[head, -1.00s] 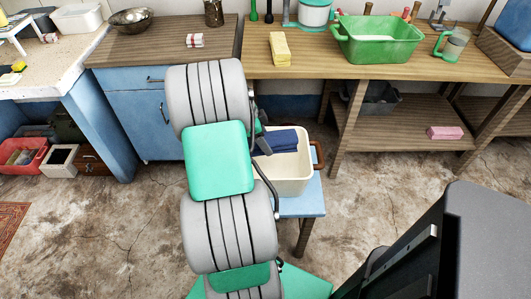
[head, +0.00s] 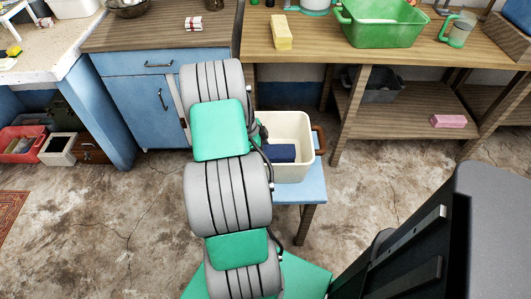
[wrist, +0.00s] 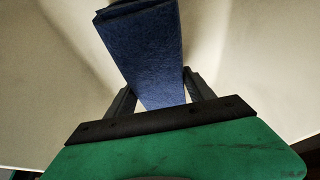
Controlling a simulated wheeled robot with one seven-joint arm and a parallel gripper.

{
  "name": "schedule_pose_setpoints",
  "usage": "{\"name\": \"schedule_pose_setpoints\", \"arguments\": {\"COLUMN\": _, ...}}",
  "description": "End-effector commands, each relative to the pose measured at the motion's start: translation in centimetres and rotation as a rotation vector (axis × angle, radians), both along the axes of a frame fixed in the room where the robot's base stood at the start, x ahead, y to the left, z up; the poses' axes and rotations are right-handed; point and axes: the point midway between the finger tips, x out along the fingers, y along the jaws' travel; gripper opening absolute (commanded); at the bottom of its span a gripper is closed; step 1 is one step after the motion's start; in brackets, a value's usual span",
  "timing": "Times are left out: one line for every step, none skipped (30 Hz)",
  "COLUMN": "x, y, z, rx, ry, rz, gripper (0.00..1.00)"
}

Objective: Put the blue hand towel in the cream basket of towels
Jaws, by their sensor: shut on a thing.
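The blue hand towel (head: 281,153) is folded and shows inside the cream basket (head: 296,122), low between its walls. In the wrist view, the towel (wrist: 148,50) stands out from between the fingers of my gripper (wrist: 160,92), which is shut on it, with pale basket walls around. Whether the towel touches the basket floor I cannot tell. The basket stands on a small blue stool (head: 310,187) and has a brown handle. In the head view my arm hides the basket's left side and my gripper. No other towels show in the basket.
A wooden workbench (head: 390,58) stands behind, with a yellow folded cloth (head: 281,32) and a green tub (head: 380,25) on top. A pink block (head: 448,121) lies on its lower shelf. A blue cabinet (head: 145,100) is at left. The floor between is clear.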

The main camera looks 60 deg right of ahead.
Motion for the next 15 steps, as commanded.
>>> {"name": "schedule_pose_setpoints", "arguments": {"x": 0.02, "y": -0.04, "z": -0.16, "rx": -0.001, "ry": -0.001, "rz": -0.001, "gripper": 0.13}}
{"name": "schedule_pose_setpoints", "arguments": {"x": 0.01, "y": -0.04, "z": -0.3, "rx": -0.001, "ry": -0.001, "rz": -0.001, "gripper": 0.13}}
{"name": "schedule_pose_setpoints", "arguments": {"x": -0.01, "y": 0.01, "z": -0.3, "rx": 0.0, "ry": 0.0, "rz": 0.0, "gripper": 0.63}}
{"name": "schedule_pose_setpoints", "arguments": {"x": -0.01, "y": 0.03, "z": -0.24, "rx": 0.001, "ry": 0.0, "rz": 0.0, "gripper": 0.66}}
{"name": "schedule_pose_setpoints", "arguments": {"x": -0.01, "y": 0.03, "z": -0.24, "rx": 0.001, "ry": 0.001, "rz": 0.001, "gripper": 0.68}}
{"name": "schedule_pose_setpoints", "arguments": {"x": -0.01, "y": 0.03, "z": -0.23, "rx": 0.001, "ry": 0.001, "rz": 0.001, "gripper": 0.71}}
{"name": "schedule_pose_setpoints", "arguments": {"x": -0.01, "y": 0.03, "z": -0.23, "rx": 0.001, "ry": 0.001, "rz": 0.001, "gripper": 0.74}}
{"name": "schedule_pose_setpoints", "arguments": {"x": -0.02, "y": 0.02, "z": -0.22, "rx": 0.001, "ry": 0.001, "rz": 0.001, "gripper": 0.76}}
{"name": "schedule_pose_setpoints", "arguments": {"x": -0.02, "y": 0.02, "z": -0.22, "rx": 0.001, "ry": 0.001, "rz": 0.001, "gripper": 0.8}}
{"name": "schedule_pose_setpoints", "arguments": {"x": -0.02, "y": 0.02, "z": -0.22, "rx": 0.001, "ry": 0.001, "rz": 0.001, "gripper": 0.82}}
{"name": "schedule_pose_setpoints", "arguments": {"x": -0.02, "y": 0.03, "z": -0.22, "rx": 0.001, "ry": 0.001, "rz": 0.001, "gripper": 0.83}}
{"name": "schedule_pose_setpoints", "arguments": {"x": -0.02, "y": 0.03, "z": -0.22, "rx": 0.001, "ry": 0.001, "rz": 0.001, "gripper": 0.83}}
{"name": "schedule_pose_setpoints", "arguments": {"x": -0.02, "y": 0.03, "z": -0.22, "rx": 0.001, "ry": 0.001, "rz": 0.001, "gripper": 0.83}}
{"name": "schedule_pose_setpoints", "arguments": {"x": -0.02, "y": 0.03, "z": -0.22, "rx": 0.001, "ry": 0.001, "rz": 0.001, "gripper": 0.83}}
{"name": "schedule_pose_setpoints", "arguments": {"x": -0.02, "y": 0.03, "z": -0.22, "rx": 0.001, "ry": 0.001, "rz": 0.001, "gripper": 0.83}}
